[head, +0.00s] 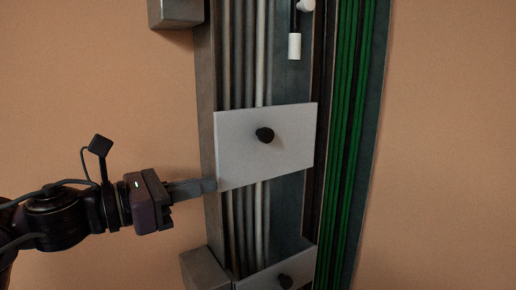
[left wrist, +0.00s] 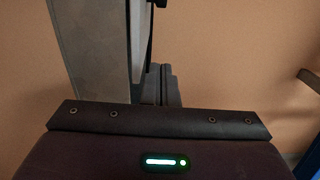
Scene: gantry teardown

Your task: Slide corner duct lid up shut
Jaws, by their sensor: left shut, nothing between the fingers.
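A light grey lid plate (head: 240,155) with a black knob (head: 265,134) sits across the open front of the upright duct (head: 207,120), over a bundle of grey cables. A second lid plate (head: 258,281) with a black knob (head: 285,281) shows lower down, cut off by the picture's bottom edge. My left gripper (head: 208,187) is shut and empty, its fingertips at the lower left corner of the upper lid. Whether they touch it I cannot tell. In the left wrist view the shut fingers (left wrist: 160,85) point along the duct side (left wrist: 90,50). My right gripper is not in view.
Green cables (head: 345,130) run down the channel at the right. A white fitting (head: 294,46) hangs above the upper lid. Grey blocks (head: 176,12) and (head: 203,270) jut out left of the duct. The orange wall (head: 90,60) is otherwise bare.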

